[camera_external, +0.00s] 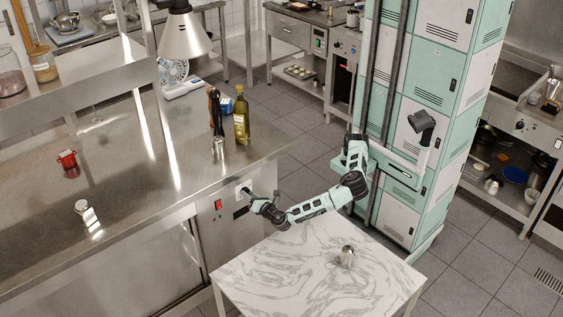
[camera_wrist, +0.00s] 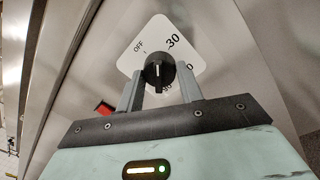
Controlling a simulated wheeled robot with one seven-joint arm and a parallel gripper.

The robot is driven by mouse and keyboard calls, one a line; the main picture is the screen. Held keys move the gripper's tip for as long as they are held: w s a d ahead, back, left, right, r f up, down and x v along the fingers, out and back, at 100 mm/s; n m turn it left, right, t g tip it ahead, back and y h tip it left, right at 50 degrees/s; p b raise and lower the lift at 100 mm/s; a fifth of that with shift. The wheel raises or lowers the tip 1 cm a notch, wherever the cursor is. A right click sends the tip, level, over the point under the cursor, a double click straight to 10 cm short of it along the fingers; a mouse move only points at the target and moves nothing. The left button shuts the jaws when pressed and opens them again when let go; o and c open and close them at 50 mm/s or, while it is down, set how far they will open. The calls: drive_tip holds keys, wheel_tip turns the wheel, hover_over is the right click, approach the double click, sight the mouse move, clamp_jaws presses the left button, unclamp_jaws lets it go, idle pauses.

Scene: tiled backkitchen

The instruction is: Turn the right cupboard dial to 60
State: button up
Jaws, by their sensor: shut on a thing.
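The cupboard dial (camera_wrist: 157,71) is a black round knob with a raised grip, on a white plate (camera_wrist: 188,42) marked OFF and 30. More numbers lower right are partly hidden behind my right finger. A pale line on the knob points roughly up, between OFF and 30; its exact reading is hard to tell. My gripper (camera_wrist: 159,76) is shut on the dial, one grey finger on each side. In the external view my gripper (camera_external: 249,194) reaches the cupboard's end panel, where it hides most of the dial; part of the white plate (camera_external: 240,190) shows.
A red switch (camera_external: 218,204) sits left of the dial. An oil bottle (camera_external: 241,120) stands on the steel counter (camera_external: 130,165) above.

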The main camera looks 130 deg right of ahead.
drive_tip(key=m+g+b, duration=0.1)
drive_tip(key=m+b, duration=0.1)
drive_tip(key=m, duration=0.8)
drive_tip(key=m+g+b, duration=0.1)
drive_tip(key=m+b, duration=0.2)
drive_tip(key=m, duration=0.6)
drive_tip(key=shift+w+m, duration=0.15)
drive_tip(key=shift+m, duration=0.55)
drive_tip(key=o, duration=1)
drive_tip(key=a+p, duration=0.1)
drive_tip(key=a, duration=1)
drive_tip(key=w+a+p, duration=0.1)
drive_tip(key=a, duration=0.5)
drive_tip(key=shift+a+f+p, duration=0.2)
drive_tip(key=shift+f+p, duration=0.1)
drive_tip(key=shift+f, duration=0.05)
